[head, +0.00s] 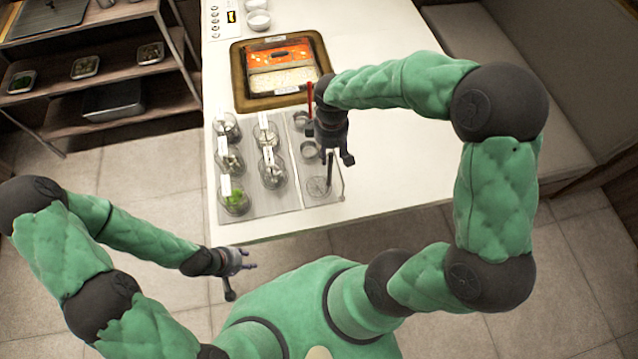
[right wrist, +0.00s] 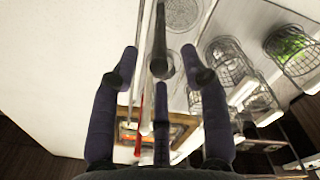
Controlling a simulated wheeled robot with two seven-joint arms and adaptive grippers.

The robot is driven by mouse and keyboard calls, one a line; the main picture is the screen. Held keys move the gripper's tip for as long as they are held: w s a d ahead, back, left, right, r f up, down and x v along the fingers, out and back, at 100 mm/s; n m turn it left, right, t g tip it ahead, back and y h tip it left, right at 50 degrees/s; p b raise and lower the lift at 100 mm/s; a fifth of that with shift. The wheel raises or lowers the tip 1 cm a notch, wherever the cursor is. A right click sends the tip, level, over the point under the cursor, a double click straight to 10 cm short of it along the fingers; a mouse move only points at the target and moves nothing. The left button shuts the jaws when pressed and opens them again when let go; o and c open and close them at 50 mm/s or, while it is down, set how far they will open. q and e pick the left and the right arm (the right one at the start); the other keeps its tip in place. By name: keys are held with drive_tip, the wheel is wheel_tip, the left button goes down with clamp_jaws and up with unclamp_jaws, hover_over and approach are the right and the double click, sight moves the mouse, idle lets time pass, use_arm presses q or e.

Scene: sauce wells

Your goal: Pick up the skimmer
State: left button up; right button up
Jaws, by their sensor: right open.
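The skimmer stands with its dark handle (head: 329,170) up and its round wire head (head: 318,187) low at the near right corner of the grey rack on the counter. My right gripper (head: 328,150) is directly above the handle, pointing down, open. In the right wrist view the handle (right wrist: 158,45) shows between the spread fingertips (right wrist: 159,66), apart from both; the wire head (right wrist: 183,12) shows beyond. Whether any finger touches the handle lower down is hidden. My left gripper (head: 240,272) is empty with its fingers apart, low in front of the counter.
Several wire baskets (head: 233,199) with labels stand on the rack left of the skimmer. A brown-framed food tray (head: 240,85) lies farther back. The counter's right side (head: 385,170) is clear.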

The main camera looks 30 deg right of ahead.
wheel_tip(320, 180, down, 4)
drive_tip(key=shift+s+r+b, duration=0.1)
drive_tip(key=shift+b, duration=0.3)
clamp_jaws()
drive_tip(key=shift+r, duration=0.2)
